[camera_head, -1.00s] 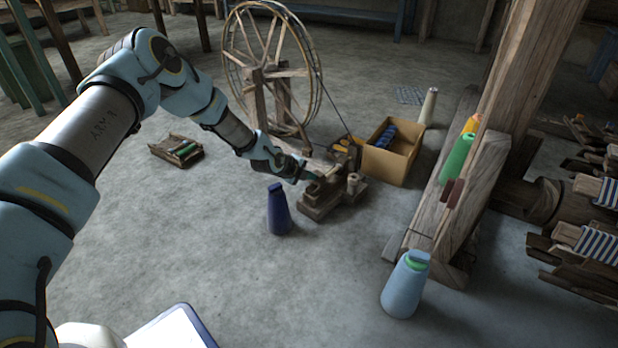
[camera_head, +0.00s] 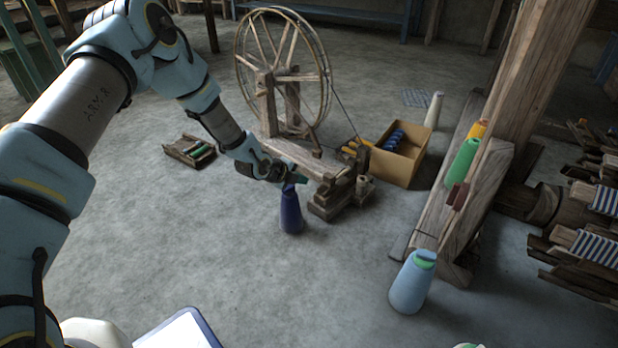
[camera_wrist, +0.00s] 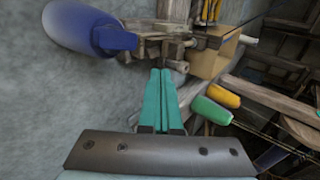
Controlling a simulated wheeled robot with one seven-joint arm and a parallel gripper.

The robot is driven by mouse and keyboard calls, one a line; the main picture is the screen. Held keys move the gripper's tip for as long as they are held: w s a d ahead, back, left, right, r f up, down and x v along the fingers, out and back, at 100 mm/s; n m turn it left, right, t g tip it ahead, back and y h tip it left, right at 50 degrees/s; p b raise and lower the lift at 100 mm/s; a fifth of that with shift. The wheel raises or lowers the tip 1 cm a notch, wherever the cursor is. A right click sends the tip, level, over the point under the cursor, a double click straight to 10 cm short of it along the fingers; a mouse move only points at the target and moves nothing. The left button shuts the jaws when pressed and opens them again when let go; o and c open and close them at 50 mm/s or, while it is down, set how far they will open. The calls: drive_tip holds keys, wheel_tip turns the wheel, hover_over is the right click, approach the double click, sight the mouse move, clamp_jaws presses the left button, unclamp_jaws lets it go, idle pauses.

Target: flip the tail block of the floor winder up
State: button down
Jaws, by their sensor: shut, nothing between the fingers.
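The floor winder is a wooden machine with a large spoked wheel (camera_head: 283,70) and a low plank bed (camera_head: 292,155) running toward me. At the bed's near end sits the stepped wooden tail block (camera_head: 335,195); I cannot tell its flap's exact angle. My gripper (camera_head: 301,182) is just left of the block, above the blue cone. In the wrist view my teal fingers (camera_wrist: 160,72) are shut together and empty, pointing at the wooden end parts (camera_wrist: 168,44). I cannot tell whether the fingertips touch them.
A dark blue cone (camera_head: 291,213) stands beside the tail block, close under my gripper. A cardboard box (camera_head: 402,158) with blue spools stands right of the winder. A small wooden tray (camera_head: 190,151) lies left. A light blue cone (camera_head: 411,285) stands front right.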

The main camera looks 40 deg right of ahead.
drive_tip(key=v, duration=0.2)
drive_tip(key=shift+a+r, duration=0.15)
drive_tip(key=shift+a, duration=0.05)
idle(0.4)
drive_tip(key=w+a+r+n+t+y+p, duration=0.15)
drive_tip(key=w+a+r+n, duration=0.35)
drive_tip(key=a, duration=0.5)
drive_tip(key=w+a+r+n+y+p, duration=0.1)
drive_tip(key=w+a+r+n+y, duration=0.2)
drive_tip(key=a+r+n, duration=0.45)
drive_tip(key=w+a+r+n+t+y+p, duration=0.15)
drive_tip(key=w+a+r+n, duration=0.4)
drive_tip(key=a, duration=0.75)
drive_tip(key=s+a+r+n+g+y+p, duration=0.1)
drive_tip(key=s+a+r+n+y, duration=0.1)
drive_tip(key=s+a+r+n, duration=0.8)
drive_tip(key=s+a+r+n+g+y+p, duration=0.15)
drive_tip(key=s+a+r+n, duration=0.35)
drive_tip(key=a, duration=0.9)
wheel_tip(320, 180, up, 36)
drive_tip(key=p, duration=3.7)
drive_tip(key=shift+d+r+n+p, duration=0.15)
drive_tip(key=shift+d+n+p, duration=0.15)
drive_tip(key=shift+n+p, duration=0.1)
